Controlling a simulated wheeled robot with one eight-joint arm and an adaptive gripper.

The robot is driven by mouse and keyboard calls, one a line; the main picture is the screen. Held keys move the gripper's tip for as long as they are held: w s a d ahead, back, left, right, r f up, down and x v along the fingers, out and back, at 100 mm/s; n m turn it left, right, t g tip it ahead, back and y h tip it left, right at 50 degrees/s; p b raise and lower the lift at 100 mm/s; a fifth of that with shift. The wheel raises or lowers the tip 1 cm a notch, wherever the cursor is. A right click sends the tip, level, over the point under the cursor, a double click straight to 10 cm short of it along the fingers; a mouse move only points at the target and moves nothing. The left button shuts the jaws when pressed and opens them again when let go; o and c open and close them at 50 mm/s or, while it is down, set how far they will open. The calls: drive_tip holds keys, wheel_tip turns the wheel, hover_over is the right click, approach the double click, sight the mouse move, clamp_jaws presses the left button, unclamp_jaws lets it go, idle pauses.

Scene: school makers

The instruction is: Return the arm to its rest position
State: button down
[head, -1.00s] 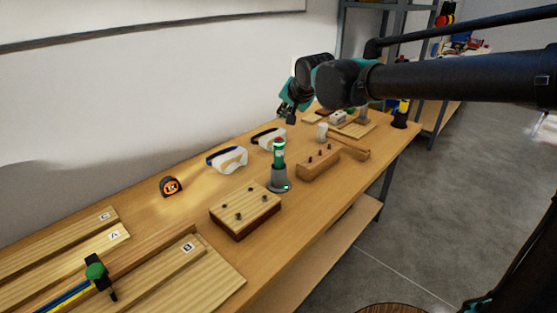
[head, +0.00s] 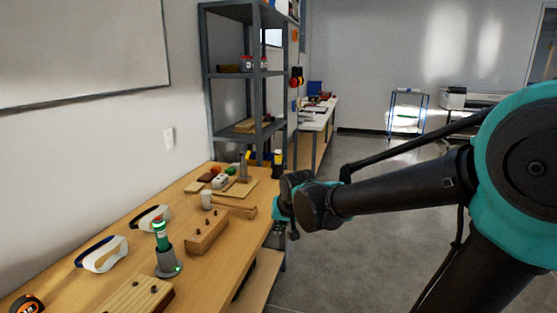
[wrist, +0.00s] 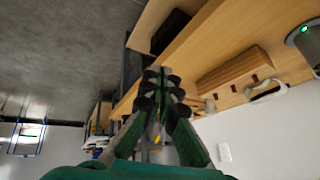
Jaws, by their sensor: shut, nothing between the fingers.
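My arm reaches in from the right in the head view. My gripper (head: 287,228) is beside the front edge of the wooden workbench (head: 232,232), near its far end. In the wrist view my gripper (wrist: 163,85) points away from the camera with its fingers together and nothing between them. In the head view the fingers are small and partly hidden by the wrist.
On the bench stand a green-topped device (head: 163,240), safety glasses (head: 102,254), a wooden block with pegs (head: 206,233), a mallet (head: 232,208) and a tape measure (head: 27,304). A metal shelf (head: 245,75) stands behind. Open floor (head: 345,262) lies right of the bench.

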drive_tip(key=s+d+f+h, duration=0.1)
drive_tip(key=s+d+f, duration=0.4)
drive_tip(key=s+d, duration=0.2)
drive_tip(key=s+d+f+g+h, duration=0.1)
drive_tip(key=s+d+f, duration=0.5)
drive_tip(key=d, duration=0.5)
drive_tip(key=shift+s+d+f+g, duration=0.2)
drive_tip(key=shift+s+d+g, duration=0.15)
drive_tip(key=shift+s, duration=0.45)
